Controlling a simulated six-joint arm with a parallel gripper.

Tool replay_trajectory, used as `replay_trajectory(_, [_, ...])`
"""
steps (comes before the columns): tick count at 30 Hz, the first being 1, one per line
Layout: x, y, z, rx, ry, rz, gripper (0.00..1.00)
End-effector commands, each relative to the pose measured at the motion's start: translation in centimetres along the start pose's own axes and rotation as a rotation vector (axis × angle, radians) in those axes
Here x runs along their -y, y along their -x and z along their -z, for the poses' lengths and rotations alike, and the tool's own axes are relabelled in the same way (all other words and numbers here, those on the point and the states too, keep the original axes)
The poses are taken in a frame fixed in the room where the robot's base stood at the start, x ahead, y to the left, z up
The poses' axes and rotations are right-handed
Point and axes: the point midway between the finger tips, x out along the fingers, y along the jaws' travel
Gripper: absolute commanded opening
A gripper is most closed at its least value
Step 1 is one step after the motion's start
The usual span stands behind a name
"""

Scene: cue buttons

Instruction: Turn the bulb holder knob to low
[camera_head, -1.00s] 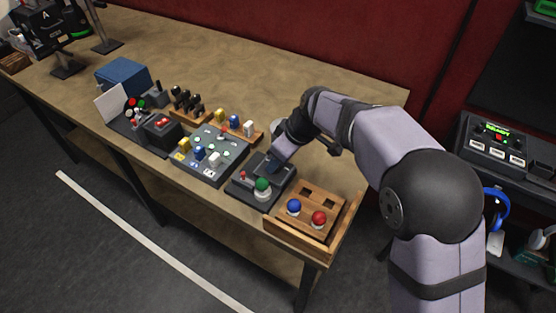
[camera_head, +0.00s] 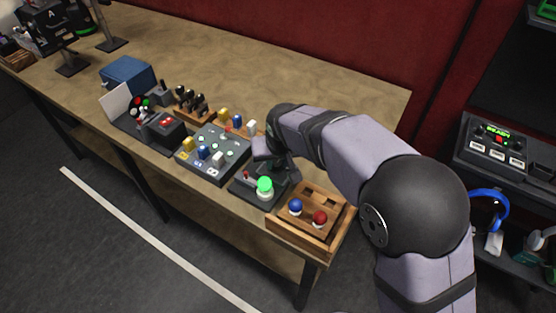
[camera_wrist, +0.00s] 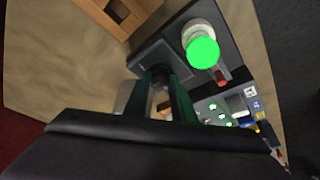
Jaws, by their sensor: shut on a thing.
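The bulb holder (camera_head: 240,191) is a dark box on the front part of the table, with a green bulb (camera_head: 265,187) glowing bright in a white socket. The lit bulb is also large in the wrist view (camera_wrist: 203,52). A small red part (camera_wrist: 222,77) sits beside the socket. My gripper (camera_wrist: 163,80) points down at the holder's panel behind the bulb, its two dark fingers close together around the dark knob (camera_wrist: 160,71). The fingers hide most of the knob, so its setting cannot be read. In the head view my wrist covers the knob.
A wooden tray (camera_head: 278,229) with a blue and a red bulb stands right of the holder. A button panel (camera_head: 207,172) with lit green dots is close on its left. Bare tabletop (camera_head: 290,75) lies behind.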

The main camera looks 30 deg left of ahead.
Motion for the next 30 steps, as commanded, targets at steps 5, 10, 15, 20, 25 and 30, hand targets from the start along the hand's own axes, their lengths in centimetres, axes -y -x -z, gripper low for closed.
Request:
replay_trajectory(5, [0.11,0.05,0.06,-0.001,-0.029,-0.011,0.0])
replay_trajectory(10, [0.1,0.05,0.06,-0.001,-0.036,-0.013,0.0])
replay_trajectory(15, [0.09,0.05,0.06,-0.001,-0.036,-0.013,0.0])
replay_trajectory(20, [0.09,0.05,0.05,-0.001,-0.036,-0.013,0.42])
replay_trajectory(25, [0.07,0.03,0.03,0.0,-0.035,-0.013,0.42])
replay_trajectory(30, [0.08,0.17,0.03,-0.001,-0.035,-0.013,0.42])
